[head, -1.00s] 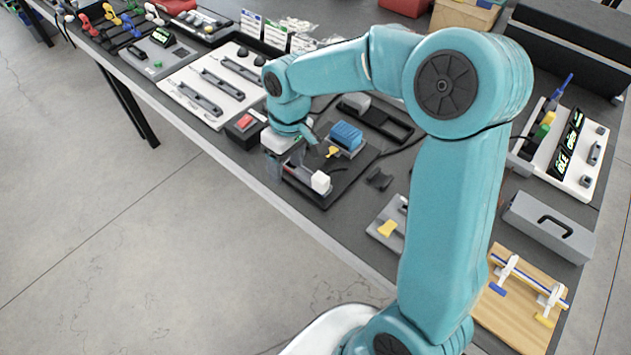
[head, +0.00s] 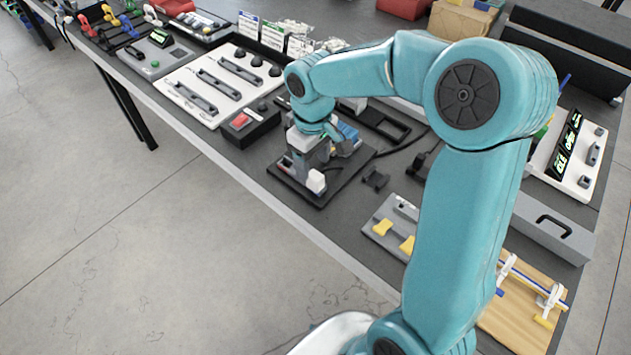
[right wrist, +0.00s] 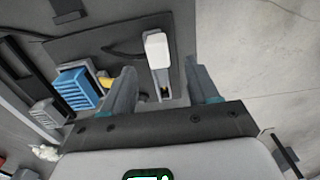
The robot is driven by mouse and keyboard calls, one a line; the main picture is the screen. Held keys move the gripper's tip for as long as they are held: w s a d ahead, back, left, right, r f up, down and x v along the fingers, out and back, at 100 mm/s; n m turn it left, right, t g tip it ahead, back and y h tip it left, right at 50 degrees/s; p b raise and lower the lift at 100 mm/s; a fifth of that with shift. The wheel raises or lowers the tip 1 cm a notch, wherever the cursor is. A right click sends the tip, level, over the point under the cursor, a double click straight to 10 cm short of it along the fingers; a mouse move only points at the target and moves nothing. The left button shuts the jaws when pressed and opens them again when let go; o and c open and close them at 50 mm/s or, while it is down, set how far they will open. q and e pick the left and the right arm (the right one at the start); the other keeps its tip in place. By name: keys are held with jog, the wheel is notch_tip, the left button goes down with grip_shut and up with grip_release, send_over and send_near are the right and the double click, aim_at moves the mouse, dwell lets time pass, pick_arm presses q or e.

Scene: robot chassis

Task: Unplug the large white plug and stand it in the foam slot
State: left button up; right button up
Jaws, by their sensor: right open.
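The large white plug (head: 316,181) sits at the near end of a dark board on the bench, at the end of a grey housing. It also shows in the right wrist view (right wrist: 157,48), upper middle. My right gripper (head: 310,164) is over this board, pointing down. In the right wrist view its two fingers (right wrist: 162,86) are open, one on each side of the housing, with gaps and nothing held. A black piece with a long recess (head: 385,125) lies behind; I cannot tell if it is the foam slot. My left gripper is not in view.
A blue ribbed block (right wrist: 75,88) stands beside the fingers on the board. A small notched black block (head: 376,180) and a grey plate with yellow pieces (head: 382,228) lie to the right. A red-topped box (head: 240,122) stands to the left.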

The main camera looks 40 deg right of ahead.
aim_at(315, 175)
jog(key=f, duration=0.5)
jog(key=shift+s+d+f, duration=0.1)
jog(key=shift+s, duration=0.1)
jog(key=c, duration=1)
jog(key=shift+c, duration=0.2)
notch_tip(315, 175, up, 20)
jog(key=p, duration=0.2)
jog(key=shift+p, duration=0.3)
